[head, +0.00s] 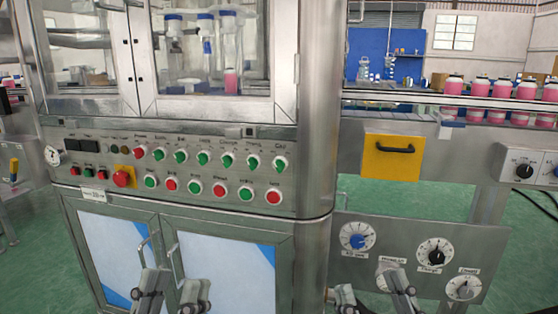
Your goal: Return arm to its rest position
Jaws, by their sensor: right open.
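My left gripper (172,288) is at the bottom edge of the head view, in front of the cabinet doors below the control panel. Its two fingers stand apart with nothing visible between them. My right gripper (371,290) is at the bottom edge right of centre, in front of the lower dial panel. Its fingers are spread and empty. Both grippers point up in the picture and sit below the button rows. The arms behind them are cut off by the frame's lower edge. I cannot tell whether either gripper touches anything.
A steel control panel (110,150) carries red and green buttons and a red emergency stop (122,177). Cabinet doors with handles (230,271) are below. A yellow plate with a black handle (394,149) is at right. Pink bottles (478,88) line a conveyor (440,100).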

